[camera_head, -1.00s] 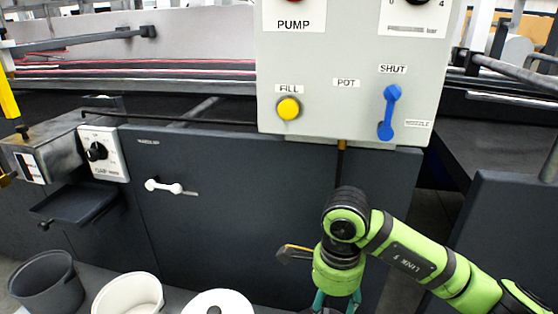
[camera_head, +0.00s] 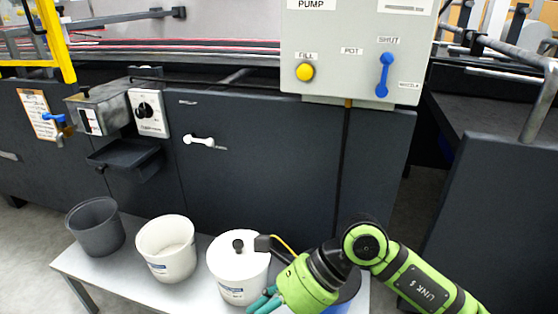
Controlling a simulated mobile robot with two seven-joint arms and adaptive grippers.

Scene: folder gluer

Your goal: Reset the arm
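My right arm comes in from the lower right, with green and black links. My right gripper (camera_head: 264,300) has teal fingers and points down and to the left at the bottom of the view. It is in front of the white lidded pot (camera_head: 237,262) and the bench. The fingertips are near the bottom edge, and I cannot tell how far apart they are. I see nothing clearly held in them. My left gripper is not in view.
A low bench (camera_head: 85,262) carries a grey bucket (camera_head: 96,228), a white open bucket (camera_head: 167,248) and a blue container (camera_head: 345,290) partly hidden behind my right arm. A control panel (camera_head: 345,50) with a yellow button and blue lever is above. Dark machine panels stand behind.

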